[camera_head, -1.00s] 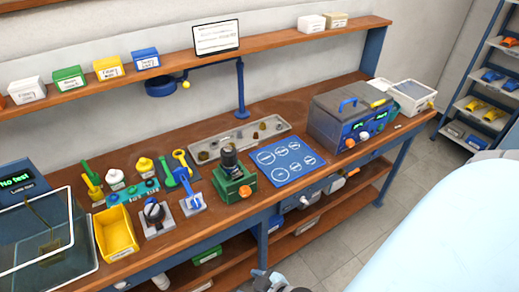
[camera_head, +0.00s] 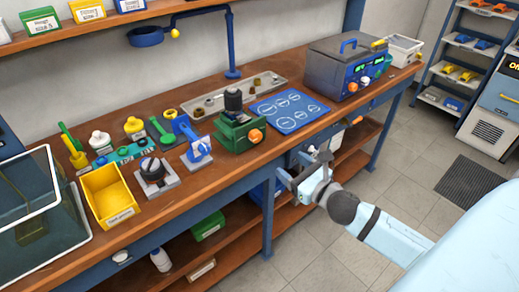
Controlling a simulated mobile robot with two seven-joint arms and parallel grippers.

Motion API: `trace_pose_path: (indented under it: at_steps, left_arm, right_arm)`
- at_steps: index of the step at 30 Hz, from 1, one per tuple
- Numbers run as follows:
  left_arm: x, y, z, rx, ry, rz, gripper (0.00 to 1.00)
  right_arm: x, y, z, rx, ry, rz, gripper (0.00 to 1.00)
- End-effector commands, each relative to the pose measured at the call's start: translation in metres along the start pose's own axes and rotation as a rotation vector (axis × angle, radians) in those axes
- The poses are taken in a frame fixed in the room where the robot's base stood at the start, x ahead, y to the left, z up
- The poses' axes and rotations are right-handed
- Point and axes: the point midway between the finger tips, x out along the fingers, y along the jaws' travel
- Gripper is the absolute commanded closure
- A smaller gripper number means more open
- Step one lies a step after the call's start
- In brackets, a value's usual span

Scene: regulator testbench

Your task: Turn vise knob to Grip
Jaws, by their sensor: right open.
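The green vise (camera_head: 237,140) stands near the bench's front edge with a dark cylindrical part (camera_head: 233,102) upright in it. Its orange knob (camera_head: 256,135) faces the front. Any Grip marking is too small to read. My right gripper (camera_head: 301,170) is open and empty, in front of the bench's front edge, below and to the right of the knob and apart from it. My left gripper is not in view.
A blue mat with circles (camera_head: 290,111) lies right of the vise, and a grey tray (camera_head: 225,103) behind it. A blue lever fixture (camera_head: 199,150), a black knob fixture (camera_head: 156,176) and a yellow bin (camera_head: 109,195) stand to the left. A grey-blue machine (camera_head: 345,68) is at the right.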

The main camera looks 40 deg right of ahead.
Motion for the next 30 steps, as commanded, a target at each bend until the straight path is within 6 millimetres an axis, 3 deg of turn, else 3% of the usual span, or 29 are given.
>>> trace_pose_path:
  at_steps: [8, 24, 30]
  left_arm:
    - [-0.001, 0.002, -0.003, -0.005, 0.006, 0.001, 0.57]
    - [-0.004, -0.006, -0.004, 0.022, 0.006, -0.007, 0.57]
    - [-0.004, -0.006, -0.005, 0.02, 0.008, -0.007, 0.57]
  right_arm:
    - [0.025, -0.002, 0.004, -0.059, -0.014, 0.001, 0.33]
    - [0.122, -0.002, 0.004, -0.053, -0.011, -0.001, 0.33]
    - [0.137, -0.002, 0.004, -0.053, -0.01, 0.0, 0.33]
